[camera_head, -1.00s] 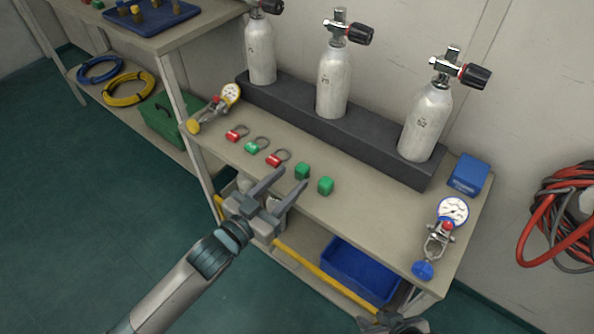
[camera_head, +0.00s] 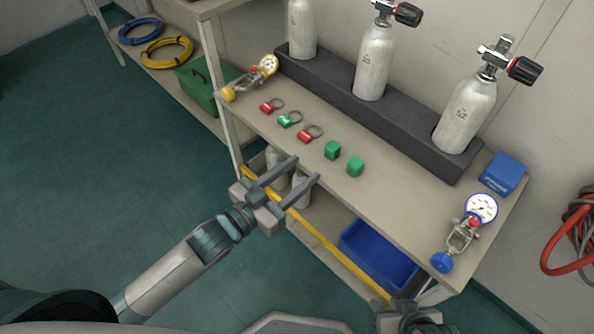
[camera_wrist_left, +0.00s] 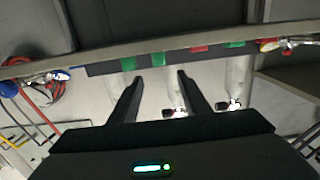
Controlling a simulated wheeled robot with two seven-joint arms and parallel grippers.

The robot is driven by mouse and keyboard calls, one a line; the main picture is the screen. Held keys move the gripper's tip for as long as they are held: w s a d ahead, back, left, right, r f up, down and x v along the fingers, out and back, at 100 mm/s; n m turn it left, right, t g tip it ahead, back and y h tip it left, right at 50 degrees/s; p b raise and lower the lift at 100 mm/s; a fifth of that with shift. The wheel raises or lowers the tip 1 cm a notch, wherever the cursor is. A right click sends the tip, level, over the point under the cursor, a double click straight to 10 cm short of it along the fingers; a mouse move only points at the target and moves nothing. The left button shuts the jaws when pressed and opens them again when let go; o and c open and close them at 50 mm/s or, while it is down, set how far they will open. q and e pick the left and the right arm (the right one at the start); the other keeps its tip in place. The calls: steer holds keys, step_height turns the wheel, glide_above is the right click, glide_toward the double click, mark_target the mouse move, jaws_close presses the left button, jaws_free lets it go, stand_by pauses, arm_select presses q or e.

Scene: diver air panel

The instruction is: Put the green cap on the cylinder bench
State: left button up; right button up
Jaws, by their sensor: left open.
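Two small green caps stand side by side on the cylinder bench (camera_head: 400,200) near its front edge, a left one (camera_head: 333,150) and a right one (camera_head: 355,167). They also show in the left wrist view, one (camera_wrist_left: 128,63) left of the other (camera_wrist_left: 158,59). My left gripper (camera_head: 308,169) is open and empty, just off the bench's front edge, to the lower left of the caps and apart from them. My right gripper (camera_head: 418,322) shows only partly at the bottom edge, and its jaws are unclear.
Red and green padlock-like tags (camera_head: 290,119) lie left of the caps. Three grey cylinders, one here (camera_head: 466,112), stand in a dark rack (camera_head: 400,128) behind. Gauges flank the bench, a blue box (camera_head: 503,174) is at right, and a blue bin (camera_head: 375,255) is below.

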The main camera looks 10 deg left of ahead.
arm_select(q)
steer(key=s+a+f+n+g+y, duration=0.2)
steer(key=s+a+f+g+y, duration=0.2)
steer(key=s+f, duration=0.5)
steer(key=s+a+f+n+g+y, duration=0.2)
steer(key=s+a+f+g+y, duration=0.2)
steer(key=s+f, duration=0.6)
steer(key=s+a, duration=0.2)
steer(key=shift+s+a+f+n+g, duration=0.15)
steer(key=shift+a+f+n+g, duration=0.15)
steer(key=shift+a+n+g, duration=0.1)
